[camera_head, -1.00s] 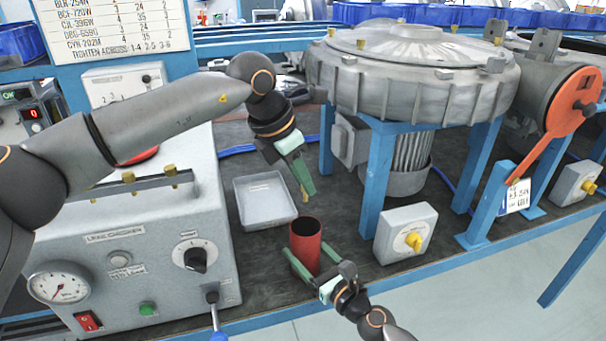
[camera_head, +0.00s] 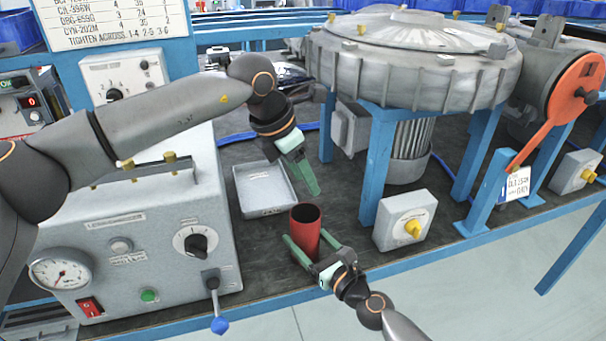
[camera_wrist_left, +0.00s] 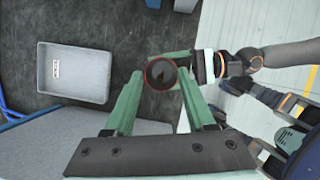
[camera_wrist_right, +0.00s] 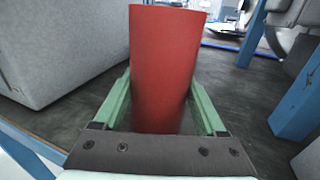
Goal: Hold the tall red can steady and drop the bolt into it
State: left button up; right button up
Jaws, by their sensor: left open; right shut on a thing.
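The tall red can (camera_head: 306,230) stands upright on the bench mat, open end up. My right gripper (camera_head: 308,246) is shut on it from the front, one finger on each side. The can also fills the middle of the right wrist view (camera_wrist_right: 165,70). My left gripper (camera_head: 310,177) is open and empty just above the can, fingers pointing down. In the left wrist view the can's round mouth (camera_wrist_left: 160,74) lies between the left fingertips, with a dark interior. I cannot make out the bolt in any current view; the can's inside is too dark to tell.
A shallow grey tray (camera_head: 264,212) lies behind and left of the can. A grey control box (camera_head: 207,215) stands at left, a small switch box (camera_head: 392,222) at right. The blower (camera_head: 410,75) on blue legs stands behind. The bench's blue front edge is close.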

pick_arm(q)
jog(key=v, duration=1.2)
jog(key=shift+d, duration=0.1)
pick_arm(e)
jog(key=o, duration=1.3)
